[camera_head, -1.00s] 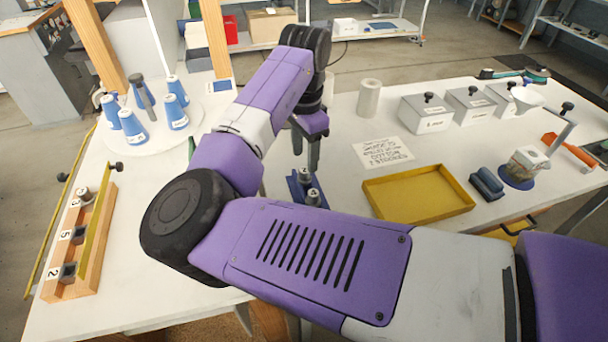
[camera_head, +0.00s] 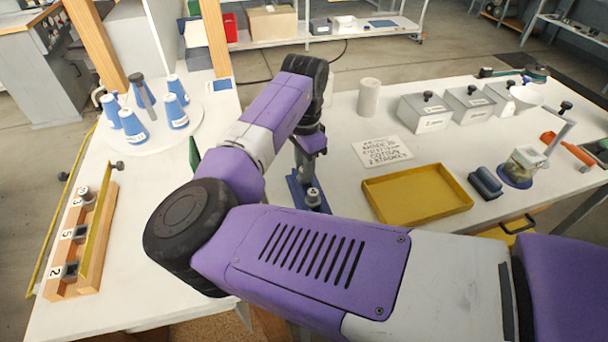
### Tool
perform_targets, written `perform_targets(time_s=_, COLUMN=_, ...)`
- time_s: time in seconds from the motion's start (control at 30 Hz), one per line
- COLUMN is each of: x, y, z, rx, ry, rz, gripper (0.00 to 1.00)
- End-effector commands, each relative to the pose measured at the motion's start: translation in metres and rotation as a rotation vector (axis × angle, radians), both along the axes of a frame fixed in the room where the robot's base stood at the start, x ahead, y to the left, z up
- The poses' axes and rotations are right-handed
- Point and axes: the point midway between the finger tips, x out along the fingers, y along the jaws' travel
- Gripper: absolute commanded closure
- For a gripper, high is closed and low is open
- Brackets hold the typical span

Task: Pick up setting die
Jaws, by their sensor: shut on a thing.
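A dark blue block (camera_head: 324,207) stands on the white table near the middle of the picture. A grey metal die (camera_head: 313,197) with a light numbered top stands upright at its near end. My gripper (camera_head: 305,175) points down at the far end of the block, just behind that die. Its fingers are shut on the far setting die, which is mostly hidden by the fingers and seems still at the block.
A yellow tray (camera_head: 418,194) and a printed white card (camera_head: 382,151) lie right of the block. A wooden rack (camera_head: 91,254) with numbered slots and grey pieces stands left. Blue cones (camera_head: 134,126) stand on a round white plate.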

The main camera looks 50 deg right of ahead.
Motion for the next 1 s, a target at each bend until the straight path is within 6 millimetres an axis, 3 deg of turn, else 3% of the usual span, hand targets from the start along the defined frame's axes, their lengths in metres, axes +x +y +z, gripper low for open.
perform_targets(time_s=0.33, x=0.0, y=0.0, z=0.004, rx=-0.001, ry=-0.001, rz=0.0, gripper=1.0)
perform_targets(time_s=0.53, x=0.001, y=-0.001, z=0.023, rx=-0.001, ry=-0.003, rz=-0.001, gripper=1.0)
perform_targets(time_s=0.67, x=0.001, y=-0.001, z=0.048, rx=-0.003, ry=-0.003, rz=-0.002, gripper=1.0)
perform_targets(time_s=1.0, x=0.001, y=-0.001, z=0.141, rx=-0.003, ry=-0.003, rz=-0.001, gripper=1.0)
